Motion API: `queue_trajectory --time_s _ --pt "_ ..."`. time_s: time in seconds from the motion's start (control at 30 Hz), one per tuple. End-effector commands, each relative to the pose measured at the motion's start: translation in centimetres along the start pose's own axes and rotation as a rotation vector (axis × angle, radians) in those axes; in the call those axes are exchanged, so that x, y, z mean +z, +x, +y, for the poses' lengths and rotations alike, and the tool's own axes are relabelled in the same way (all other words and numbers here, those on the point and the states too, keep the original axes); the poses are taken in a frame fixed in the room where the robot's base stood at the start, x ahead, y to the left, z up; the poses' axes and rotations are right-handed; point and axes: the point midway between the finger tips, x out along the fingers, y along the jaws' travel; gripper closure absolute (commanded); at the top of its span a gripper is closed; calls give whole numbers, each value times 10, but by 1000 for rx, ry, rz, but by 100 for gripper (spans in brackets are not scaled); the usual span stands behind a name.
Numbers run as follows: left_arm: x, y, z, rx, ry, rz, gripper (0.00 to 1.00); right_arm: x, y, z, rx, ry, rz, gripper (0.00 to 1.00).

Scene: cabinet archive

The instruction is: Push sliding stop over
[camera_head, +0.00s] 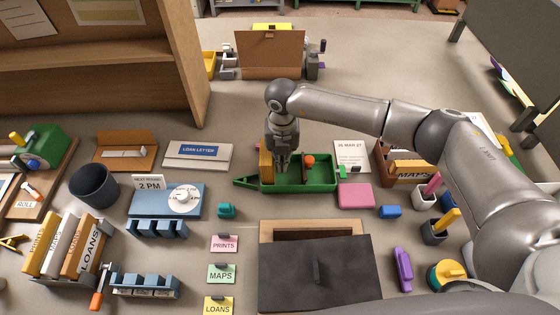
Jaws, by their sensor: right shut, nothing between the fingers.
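A green tray (325,186) with low walls and a pointed left end lies on the table near the middle. An upright orange-tan block (265,166) stands at its left part, and a red-orange round knob (309,160) is further right in it. I cannot tell for certain which of these is the sliding stop. My right gripper (282,163) points down over the tray's left part, just right of the tan block. Its fingers are shut and empty; whether they touch the block is unclear. My left gripper is not in view.
A dark-lidded box (318,275) lies in front of the tray, and a pink block (356,196) is at its right front. A card reading 26 MAR 27 (351,154) is behind it. A small teal piece (227,211) and a blue stand (150,200) are to the left.

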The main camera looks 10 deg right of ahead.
Motion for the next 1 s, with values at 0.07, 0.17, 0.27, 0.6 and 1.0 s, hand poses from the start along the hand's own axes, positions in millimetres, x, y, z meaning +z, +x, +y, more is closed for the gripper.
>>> queue_trajectory --time_s 0.07,0.17,0.27,0.6,1.0 --pt "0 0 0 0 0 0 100 0 0 0 0 0 0 100" --pt "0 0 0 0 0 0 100 0 0 0 0 0 0 100" --pt "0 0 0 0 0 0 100 0 0 0 0 0 0 100" --pt "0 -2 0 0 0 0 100 0 0 -7 0 1 0 100" --pt "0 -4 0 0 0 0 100 0 0 -20 0 1 0 100"
